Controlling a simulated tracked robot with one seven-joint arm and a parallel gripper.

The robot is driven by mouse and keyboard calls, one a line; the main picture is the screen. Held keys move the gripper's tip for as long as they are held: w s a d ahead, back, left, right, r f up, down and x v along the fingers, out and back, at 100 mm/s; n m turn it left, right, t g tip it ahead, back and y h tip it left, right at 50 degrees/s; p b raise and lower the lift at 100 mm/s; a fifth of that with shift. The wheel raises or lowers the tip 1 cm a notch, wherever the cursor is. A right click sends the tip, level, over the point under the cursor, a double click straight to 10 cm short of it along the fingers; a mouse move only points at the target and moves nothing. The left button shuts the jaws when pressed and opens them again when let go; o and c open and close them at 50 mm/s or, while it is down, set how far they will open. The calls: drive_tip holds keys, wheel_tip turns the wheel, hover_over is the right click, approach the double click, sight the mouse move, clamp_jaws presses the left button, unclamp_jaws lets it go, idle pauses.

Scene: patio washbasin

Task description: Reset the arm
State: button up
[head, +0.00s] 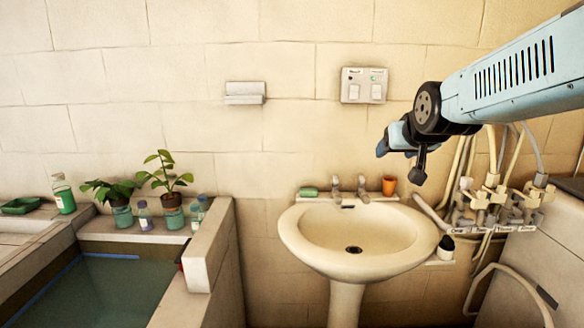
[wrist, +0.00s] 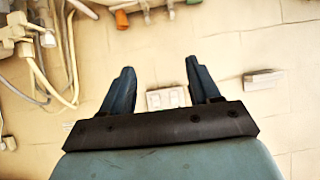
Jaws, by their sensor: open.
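My gripper (wrist: 158,80) is open and empty in the wrist view, its two blue fingers spread apart with the tiled wall behind them. In the head view my arm reaches in from the upper right. There my gripper (head: 381,150) is raised above the right side of the washbasin (head: 300,232), in front of the wall. It touches nothing that I can see. The fingertips are small and partly hidden in the head view.
Pipes and valves (head: 490,205) stand close on the right. An orange cup (head: 389,185), taps (head: 362,187) and a green bar (head: 309,192) sit on the basin's back edge. A switch panel (head: 364,86) is on the wall. Potted plants (head: 172,199) stand by a water tank (head: 100,290) at left.

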drive_tip(key=s+f+g, duration=0.2)
drive_tip(key=s+f, duration=0.1)
drive_tip(key=s, duration=0.7)
drive_tip(key=s+f+g, duration=0.3)
drive_tip(key=s, duration=0.7)
drive_tip(key=shift+s+f, duration=0.2)
drive_tip(key=shift+f, duration=0.05)
drive_tip(key=shift+d, duration=0.1)
drive_tip(key=shift+c, duration=0.3)
